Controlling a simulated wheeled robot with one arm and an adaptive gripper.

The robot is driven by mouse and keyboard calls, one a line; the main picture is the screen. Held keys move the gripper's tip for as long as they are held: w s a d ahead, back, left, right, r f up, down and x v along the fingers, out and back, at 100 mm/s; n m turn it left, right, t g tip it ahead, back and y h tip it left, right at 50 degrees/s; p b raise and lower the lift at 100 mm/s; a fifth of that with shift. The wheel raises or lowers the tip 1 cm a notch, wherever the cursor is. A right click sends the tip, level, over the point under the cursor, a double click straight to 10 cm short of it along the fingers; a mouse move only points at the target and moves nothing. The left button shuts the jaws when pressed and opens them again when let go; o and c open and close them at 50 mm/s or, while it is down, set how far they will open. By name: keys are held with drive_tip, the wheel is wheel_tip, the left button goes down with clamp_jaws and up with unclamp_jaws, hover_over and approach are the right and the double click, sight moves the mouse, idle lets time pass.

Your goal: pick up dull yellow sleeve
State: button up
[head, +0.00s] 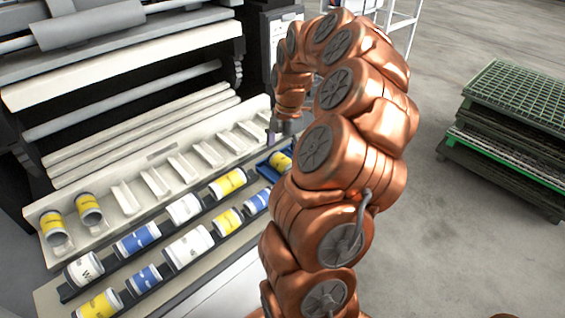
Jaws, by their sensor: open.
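Several sleeves with yellow on them are in view, and I cannot tell for certain which is the dull yellow sleeve. One yellow sleeve (281,161) lies by a blue holder (267,172) at the right end of the back row, partly hidden by my arm. My gripper (274,132) is just above and behind it in the picture, small and mostly hidden, open and apart from it. Two darker yellow sleeves, one at the far left (52,226) and one beside it (89,209), stand tilted in the slotted rack (128,200).
White, blue and yellow sleeves lie in two rows along dark rails, including a white one (184,209) and a blue one (138,238). A machine with long rollers (120,104) stands behind. Green grating stacks (520,95) are at right, with open floor (440,230) before them.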

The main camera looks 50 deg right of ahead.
sight(283, 158)
drive_tip(key=shift+a+f, duration=0.1)
drive_tip(key=shift+f, duration=1.45)
drive_tip(key=shift+c, duration=0.3)
drive_tip(key=c, duration=1.2)
drive_tip(key=shift+r, duration=0.1)
